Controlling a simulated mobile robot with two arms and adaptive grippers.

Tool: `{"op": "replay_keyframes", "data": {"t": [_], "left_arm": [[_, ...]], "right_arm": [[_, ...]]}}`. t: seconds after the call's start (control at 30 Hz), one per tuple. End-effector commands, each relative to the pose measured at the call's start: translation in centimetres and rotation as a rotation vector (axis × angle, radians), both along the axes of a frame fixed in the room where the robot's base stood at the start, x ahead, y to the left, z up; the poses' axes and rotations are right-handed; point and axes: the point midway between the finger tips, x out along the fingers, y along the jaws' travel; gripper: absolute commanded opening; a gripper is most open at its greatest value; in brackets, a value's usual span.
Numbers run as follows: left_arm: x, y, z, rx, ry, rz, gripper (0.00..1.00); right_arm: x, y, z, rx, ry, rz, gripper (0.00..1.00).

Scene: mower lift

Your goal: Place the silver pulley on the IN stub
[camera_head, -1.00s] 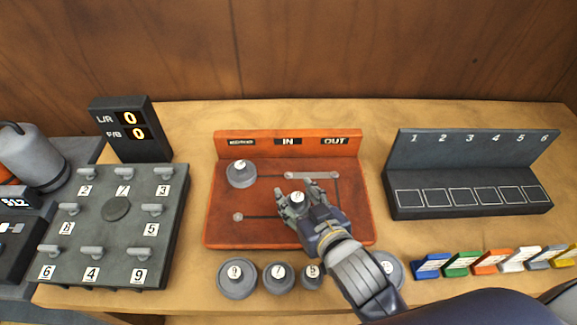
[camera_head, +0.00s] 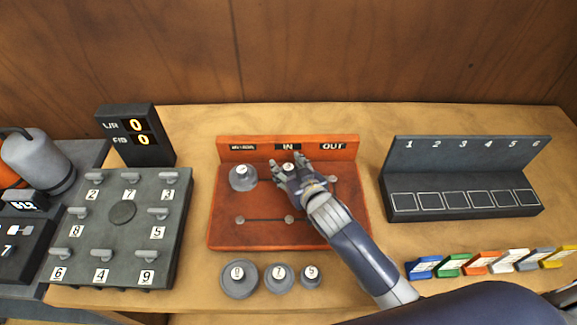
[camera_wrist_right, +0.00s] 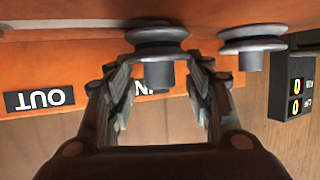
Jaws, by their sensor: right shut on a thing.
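The silver pulley (camera_head: 288,168) is a small grey grooved disc with a hub, just below the IN label (camera_head: 288,146) of the orange board (camera_head: 262,238). My right gripper (camera_head: 296,170) is shut on it. In the right wrist view the pulley (camera_wrist_right: 157,38) sits between the fingers (camera_wrist_right: 158,85), its hub towards my palm and its disc close to the board face. The stub under it is hidden, so I cannot tell whether the pulley is seated. My left gripper is not in view.
A larger grey pulley (camera_head: 242,178) sits on the board to the left. Several pulleys, such as a large one (camera_head: 239,279), lie in front. A numbered peg rack (camera_head: 122,211) stands left, a slotted stand (camera_head: 465,200) right. Coloured tags lie front right.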

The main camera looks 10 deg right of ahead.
Motion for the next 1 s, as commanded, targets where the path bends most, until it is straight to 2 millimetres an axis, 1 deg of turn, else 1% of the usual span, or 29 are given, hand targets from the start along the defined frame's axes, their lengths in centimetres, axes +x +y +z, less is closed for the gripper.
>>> {"op": "replay_keyframes", "data": {"t": [0.1,0.33,0.43,0.47,0.5,0.53,0.57,0.87,0.97,1.0], "left_arm": [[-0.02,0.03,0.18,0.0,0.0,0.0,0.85],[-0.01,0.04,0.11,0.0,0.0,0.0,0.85],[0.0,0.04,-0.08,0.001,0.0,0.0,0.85],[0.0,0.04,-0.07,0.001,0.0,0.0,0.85],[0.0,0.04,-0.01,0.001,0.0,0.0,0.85],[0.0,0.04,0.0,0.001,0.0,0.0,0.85],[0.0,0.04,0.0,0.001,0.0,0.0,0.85],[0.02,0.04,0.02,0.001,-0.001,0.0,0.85],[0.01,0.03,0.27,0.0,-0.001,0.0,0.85],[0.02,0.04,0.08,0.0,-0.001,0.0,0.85]], "right_arm": [[0.01,0.03,-0.47,0.001,-0.002,0.001,0.23],[-0.01,0.04,-0.55,0.001,-0.002,0.001,0.23],[-0.02,0.05,-0.88,0.002,-0.002,0.001,0.23],[-0.03,0.04,-0.91,0.001,-0.001,0.001,0.5],[-0.03,0.04,-0.84,0.001,-0.001,0.001,0.59],[-0.03,0.04,-0.84,0.001,-0.001,0.001,0.66],[-0.03,0.03,-0.84,0.0,-0.001,0.0,0.68],[-0.03,0.02,-0.8,0.0,-0.001,0.0,0.68],[-0.03,0.01,-0.32,-0.001,-0.002,0.0,0.68],[-0.32,-0.04,-0.51,0.0,0.0,0.0,0.68]]}}
